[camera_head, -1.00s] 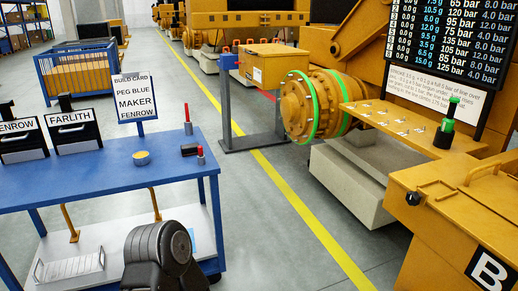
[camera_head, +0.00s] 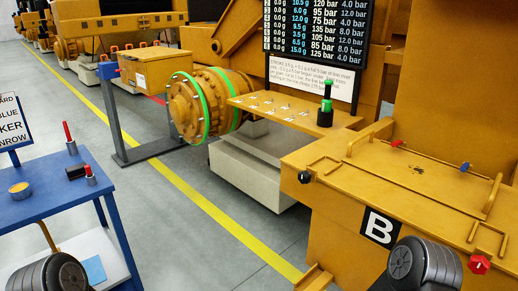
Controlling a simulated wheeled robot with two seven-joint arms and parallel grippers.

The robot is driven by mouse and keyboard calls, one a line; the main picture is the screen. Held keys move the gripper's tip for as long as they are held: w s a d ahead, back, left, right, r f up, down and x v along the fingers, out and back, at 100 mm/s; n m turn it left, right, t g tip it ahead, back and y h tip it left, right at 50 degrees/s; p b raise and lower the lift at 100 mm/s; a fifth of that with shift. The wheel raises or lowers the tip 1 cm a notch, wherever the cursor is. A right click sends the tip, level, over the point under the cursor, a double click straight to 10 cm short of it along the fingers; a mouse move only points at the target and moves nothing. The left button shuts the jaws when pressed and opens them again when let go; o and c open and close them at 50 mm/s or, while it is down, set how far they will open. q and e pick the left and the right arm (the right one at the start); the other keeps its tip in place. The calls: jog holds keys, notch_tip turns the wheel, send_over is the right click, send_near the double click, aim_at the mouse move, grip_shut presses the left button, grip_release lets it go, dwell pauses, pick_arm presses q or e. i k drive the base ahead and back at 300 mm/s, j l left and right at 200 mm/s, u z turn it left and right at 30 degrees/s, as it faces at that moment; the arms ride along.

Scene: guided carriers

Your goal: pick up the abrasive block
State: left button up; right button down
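A small dark block (camera_head: 76,172) lies on the blue table (camera_head: 40,212) at the left. It may be the abrasive block, but it is too small to tell for sure. It lies close to a short red-topped item (camera_head: 90,177), and I cannot tell if they touch. Dark rounded parts of my arms show at the bottom left and bottom right. Neither of my grippers is in view, and nothing visible touches the block.
A red stick (camera_head: 70,138) and a yellow-topped tin (camera_head: 19,189) share the table. A sign (camera_head: 12,122) stands behind. An orange machine marked B (camera_head: 335,205) fills the right, with a green-topped bottle (camera_head: 326,105) on its shelf. Grey floor lies between.

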aim_at(77, 171)
jog(key=i+j, duration=0.4)
jog(key=j, duration=0.15)
jog(key=i+j, duration=0.4)
jog(key=j, duration=0.15)
